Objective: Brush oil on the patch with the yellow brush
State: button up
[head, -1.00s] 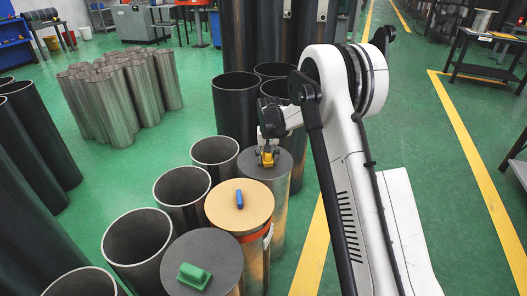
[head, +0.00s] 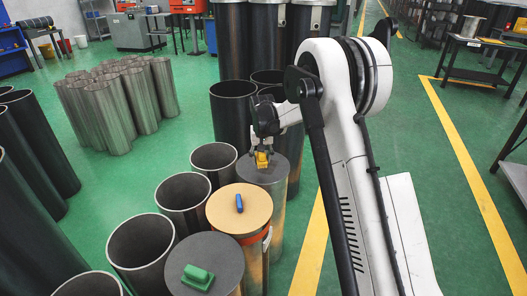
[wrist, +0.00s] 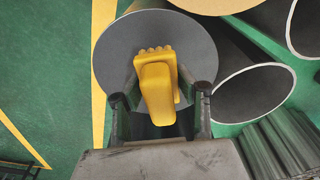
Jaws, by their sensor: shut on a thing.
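The yellow brush (head: 262,160) is in my gripper (head: 262,150), at the grey top of a cylinder (head: 268,173). In the wrist view the brush (wrist: 157,92) sits between the two fingers of my gripper (wrist: 160,95), with the grey round top (wrist: 112,58) behind it. I cannot tell if the brush touches that top. An orange strip (head: 267,239) shows on the side of the neighbouring tan-topped cylinder (head: 225,215); I cannot tell if it is the patch.
A blue brush (head: 239,203) lies on the tan top, and a green one (head: 198,277) on a nearer grey top. Open dark pipes (head: 183,190) stand close on the left. Tall dark cylinders (head: 268,45) stand behind. Green floor is free on the right.

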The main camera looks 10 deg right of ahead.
jog(key=shift+r+p, duration=0.5)
jog(key=shift+r, duration=0.9)
